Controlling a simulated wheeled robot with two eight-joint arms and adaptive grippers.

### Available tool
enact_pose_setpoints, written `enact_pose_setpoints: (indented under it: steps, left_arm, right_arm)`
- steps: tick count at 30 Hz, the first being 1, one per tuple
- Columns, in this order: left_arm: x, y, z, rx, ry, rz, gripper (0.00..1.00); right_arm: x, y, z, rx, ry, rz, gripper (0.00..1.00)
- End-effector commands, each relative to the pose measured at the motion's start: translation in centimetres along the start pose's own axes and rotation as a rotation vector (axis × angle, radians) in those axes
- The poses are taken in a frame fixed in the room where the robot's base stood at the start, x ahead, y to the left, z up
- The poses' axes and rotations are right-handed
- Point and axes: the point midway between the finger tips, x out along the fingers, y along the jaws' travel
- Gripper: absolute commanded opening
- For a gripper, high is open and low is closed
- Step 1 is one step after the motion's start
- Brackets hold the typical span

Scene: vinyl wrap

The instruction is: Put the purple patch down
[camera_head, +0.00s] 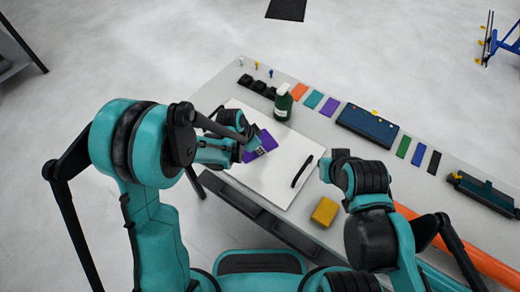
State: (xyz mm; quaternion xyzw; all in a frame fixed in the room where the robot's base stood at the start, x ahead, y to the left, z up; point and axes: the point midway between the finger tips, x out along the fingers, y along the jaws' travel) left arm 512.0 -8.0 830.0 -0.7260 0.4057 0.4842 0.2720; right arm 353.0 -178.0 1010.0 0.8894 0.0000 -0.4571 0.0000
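A purple patch (268,141) is at the fingertips of my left gripper (257,150), over the white sheet (262,178) on the table. The gripper looks shut on the patch, and its fingers cover part of it. I cannot tell whether the patch touches the sheet. My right gripper (333,163) is beside the right edge of the sheet, with no patch visible at it; its fingers are too small and dark to tell open from shut.
A black strip-like tool (302,171) lies on the sheet. A yellow block (325,211) sits near the table's front edge. Along the back are a dark green bottle (283,103), orange, teal and purple patches (330,106), a blue box (367,125), and more coloured patches (419,154).

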Motion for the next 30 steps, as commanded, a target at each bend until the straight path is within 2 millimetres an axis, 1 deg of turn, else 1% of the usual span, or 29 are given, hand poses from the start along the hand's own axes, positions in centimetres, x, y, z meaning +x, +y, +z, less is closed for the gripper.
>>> enact_pose_setpoints:
  steps: [1,2,3,4,13,16,20,24,30]
  left_arm:
    - [0.3,0.0,0.1,0.0,0.0,0.0,0.0]
    - [0.3,0.0,0.1,0.0,0.0,0.0,0.07]
    - [0.2,0.0,0.1,0.0,0.0,0.0,0.17]
    - [0.2,0.0,0.1,0.0,0.0,0.0,0.25]
    - [0.1,0.0,0.1,0.0,0.0,0.0,0.26]
    - [-0.3,0.0,-0.1,0.0,0.0,0.0,0.26]
    - [-2.5,0.0,-0.1,-0.001,0.0,0.0,0.26]
    - [-5.8,0.0,-0.1,-0.002,0.0,0.0,0.26]
    - [-9.9,0.0,-0.1,-0.002,0.0,0.0,0.26]
  right_arm:
    - [0.3,0.0,0.2,0.0,0.0,0.0,0.0]
    - [0.3,0.0,0.2,0.0,0.0,0.0,0.0]
    - [0.2,0.0,0.2,0.0,0.0,0.0,0.0]
    - [0.2,0.0,0.1,0.0,0.0,0.0,0.0]
    - [0.1,0.0,0.1,0.0,0.0,0.0,0.0]
    - [-0.3,0.0,-0.2,0.0,0.0,0.0,0.0]
    - [-0.9,0.0,-0.7,0.0,0.0,0.0,0.0]
    - [-1.9,0.0,-1.4,0.0,0.0,0.0,0.0]
    - [-3.0,0.0,-2.1,0.0,0.0,0.0,0.0]
